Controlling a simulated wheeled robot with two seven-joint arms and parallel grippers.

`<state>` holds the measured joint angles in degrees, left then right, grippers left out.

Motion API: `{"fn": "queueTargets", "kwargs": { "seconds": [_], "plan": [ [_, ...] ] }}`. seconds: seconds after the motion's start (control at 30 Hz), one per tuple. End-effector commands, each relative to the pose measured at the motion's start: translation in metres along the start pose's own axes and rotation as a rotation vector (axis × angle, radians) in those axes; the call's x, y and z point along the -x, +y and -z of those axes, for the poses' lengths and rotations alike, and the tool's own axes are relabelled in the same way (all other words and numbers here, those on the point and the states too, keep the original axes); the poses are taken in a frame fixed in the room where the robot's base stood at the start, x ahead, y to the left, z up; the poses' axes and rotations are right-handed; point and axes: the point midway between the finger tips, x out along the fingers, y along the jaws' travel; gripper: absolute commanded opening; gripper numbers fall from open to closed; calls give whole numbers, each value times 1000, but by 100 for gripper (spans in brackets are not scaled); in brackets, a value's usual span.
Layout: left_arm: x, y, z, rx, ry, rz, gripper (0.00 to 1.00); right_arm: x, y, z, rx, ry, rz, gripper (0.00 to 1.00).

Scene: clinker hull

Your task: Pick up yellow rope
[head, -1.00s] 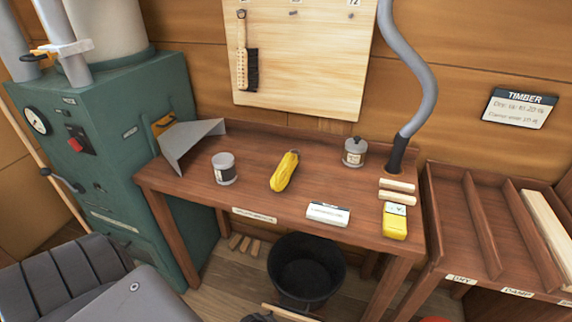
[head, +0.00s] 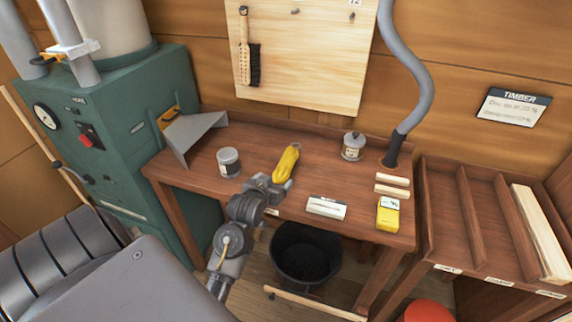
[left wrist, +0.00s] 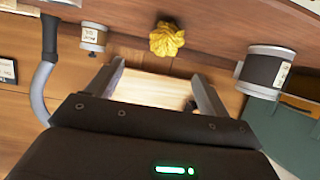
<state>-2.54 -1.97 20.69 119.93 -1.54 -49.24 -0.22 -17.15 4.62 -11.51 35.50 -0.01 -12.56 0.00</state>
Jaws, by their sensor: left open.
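The yellow rope (head: 287,161) is a long bundle lying on the brown workbench (head: 325,165), near its middle. My left gripper (head: 268,184) is at the bench's front edge, just short of the rope's near end, which it may partly hide. In the left wrist view, which looks upside down, the rope (left wrist: 167,40) shows end-on beyond the open fingertips (left wrist: 157,70). Nothing is between the fingers. My right gripper is not in view.
A grey tin (head: 228,162) stands left of the rope, a lidded jar (head: 353,147) right and behind. A white label block (head: 326,208), yellow device (head: 388,214) and wood strips (head: 392,191) lie at the right. A black bucket (head: 305,255) stands below.

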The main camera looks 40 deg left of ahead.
Motion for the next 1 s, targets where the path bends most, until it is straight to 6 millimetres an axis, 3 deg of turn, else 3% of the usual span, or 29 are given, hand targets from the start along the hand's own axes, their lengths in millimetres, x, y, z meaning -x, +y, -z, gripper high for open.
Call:
{"fn": "queueTargets", "kwargs": {
  "seconds": [0.4, 0.67, 1.0],
  "plan": [
    [-51, -1, 0, 0, -2, 0, 80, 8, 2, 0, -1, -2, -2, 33],
    [-59, -1, 1, -1, -2, 0, 80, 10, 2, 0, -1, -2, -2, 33],
    [-100, -8, 2, 0, -4, -1, 80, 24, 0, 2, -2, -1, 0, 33]
  ]
}}
